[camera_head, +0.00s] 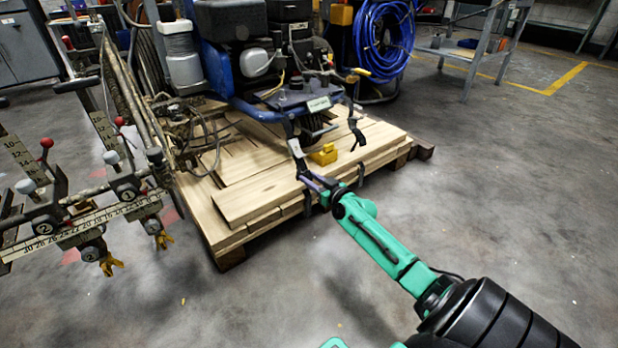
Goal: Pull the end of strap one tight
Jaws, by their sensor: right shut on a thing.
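The line striper (262,62) stands on a wooden pallet (262,196) of stacked boards. A dark strap (296,150) runs down from the machine's front frame to my right gripper (312,182). My right gripper is shut on this strap at the front edge of the boards; its fingertips are small and partly hidden. A second dark strap (356,130) hangs from the machine's right front corner. I cannot read which strap is numbered one. My left gripper is not in view.
A yellow block (323,154) lies on the boards beside the strap. The striper's scaled bar (70,230) with numbered clamps sticks out at the left. A blue hose coil (386,38) is behind. The floor in front and right is clear.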

